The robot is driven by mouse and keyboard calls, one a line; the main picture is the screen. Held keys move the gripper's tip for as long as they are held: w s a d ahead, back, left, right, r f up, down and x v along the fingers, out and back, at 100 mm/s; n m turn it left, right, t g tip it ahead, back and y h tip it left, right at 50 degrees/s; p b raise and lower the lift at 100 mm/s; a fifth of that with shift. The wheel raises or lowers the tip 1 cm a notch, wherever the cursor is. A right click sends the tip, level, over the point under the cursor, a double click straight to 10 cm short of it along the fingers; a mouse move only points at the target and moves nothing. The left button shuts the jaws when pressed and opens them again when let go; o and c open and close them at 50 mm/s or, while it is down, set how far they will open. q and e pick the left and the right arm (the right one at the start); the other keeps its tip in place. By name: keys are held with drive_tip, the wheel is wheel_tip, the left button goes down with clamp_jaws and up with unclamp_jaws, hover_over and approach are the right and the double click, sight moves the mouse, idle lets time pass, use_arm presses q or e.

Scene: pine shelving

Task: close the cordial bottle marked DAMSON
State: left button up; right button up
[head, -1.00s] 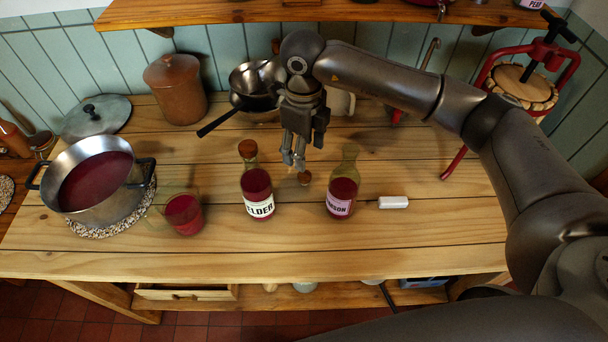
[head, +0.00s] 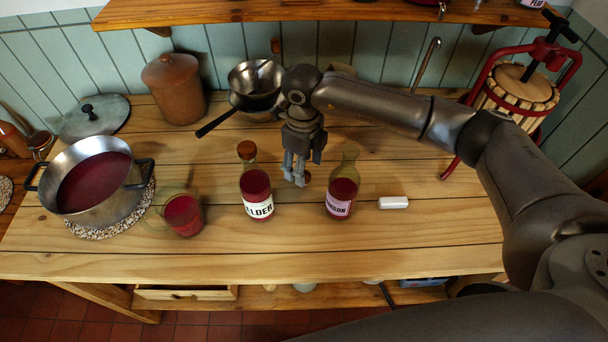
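The DAMSON bottle (head: 342,192) stands upright on the table, holding dark red liquid, with a pale label and no stopper in its neck. A small brown stopper (head: 307,177) is on the table left of it, partly hidden by my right gripper (head: 294,178). The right gripper points down at the stopper, its two fingers apart. I cannot tell whether they touch the stopper. My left gripper is not in view.
The stoppered ELDER bottle (head: 256,192) stands close left of the gripper. A glass jug (head: 183,214) and a steel pot (head: 88,196) are further left. A white block (head: 393,202) lies right of the DAMSON bottle. The front of the table is clear.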

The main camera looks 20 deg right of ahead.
drive_tip(key=shift+f+p, duration=0.45)
drive_tip(key=shift+f, duration=0.1)
drive_tip(key=f+p, duration=0.1)
drive_tip(key=f, duration=0.3)
drive_tip(key=shift+w+f, duration=0.1)
drive_tip(key=shift+w, duration=0.1)
drive_tip(key=c, duration=0.8)
